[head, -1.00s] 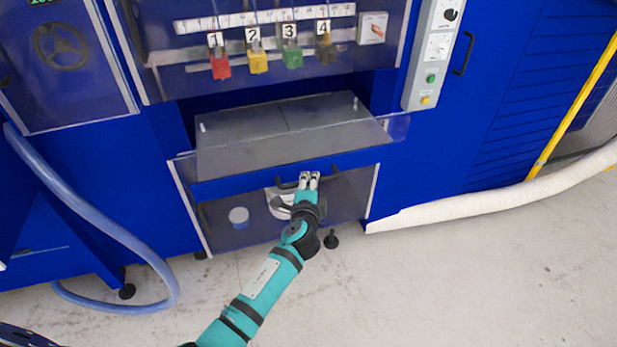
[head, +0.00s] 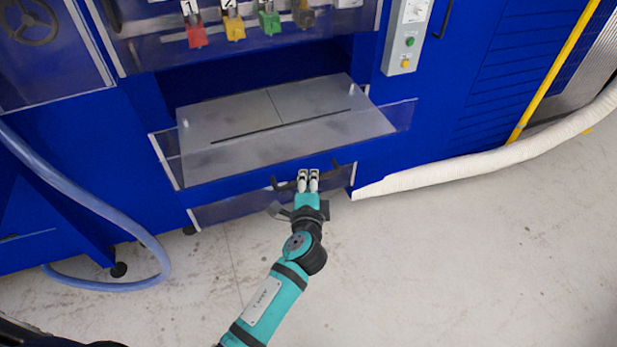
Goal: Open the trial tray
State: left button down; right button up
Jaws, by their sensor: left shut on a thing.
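The trial tray (head: 290,108) is a flat grey metal plate with a long dark slot, pulled out from the blue machine below the coloured padlocks. Its blue front (head: 230,190) faces me and carries a dark bar handle (head: 342,171). My left gripper (head: 308,175) reaches up from the bottom of the picture and is shut on the handle, near its middle. The fingers hide that part of the handle. My right gripper is not in view.
Clear panels (head: 166,160) stand beside the tray. A red padlock (head: 197,37) and others hang above. A grey button box (head: 405,50) is at the upper right. A blue hose (head: 90,205) and white hose (head: 470,168) flank the machine. The floor in front is open.

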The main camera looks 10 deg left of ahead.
pick_arm(q)
jog(key=c, duration=1.3)
grip_release()
jog(key=shift+c, duration=0.2)
jog(key=v, duration=1.2)
jog(key=s+f+n+g+h, duration=0.15)
jog(key=s+f+g, duration=0.3)
jog(key=f, duration=1.15)
jog(key=s+f+n+g+h, duration=0.1)
jog(key=s+f+g+h, duration=0.3)
jog(key=f, duration=1.1)
jog(key=s+a+f+n+g, duration=0.2)
jog(key=s+f, duration=0.4)
jog(key=s, duration=0.3)
jog(key=s+a+f+n+g+y, duration=0.1)
jog(key=s+a+f+n+g, duration=0.1)
jog(key=s+a+f+n, duration=0.2)
jog(key=s+a+f+n+g+y, duration=0.1)
jog(key=s+a+f+n, duration=0.3)
jog(key=s, duration=1.2)
jog(key=a+f+g, duration=0.1)
jog(key=a+f, duration=0.2)
jog(key=f, duration=0.2)
jog(key=shift+s+a+f, duration=0.2)
jog(key=shift+s+f, duration=0.05)
jog(key=shift+f, duration=0.1)
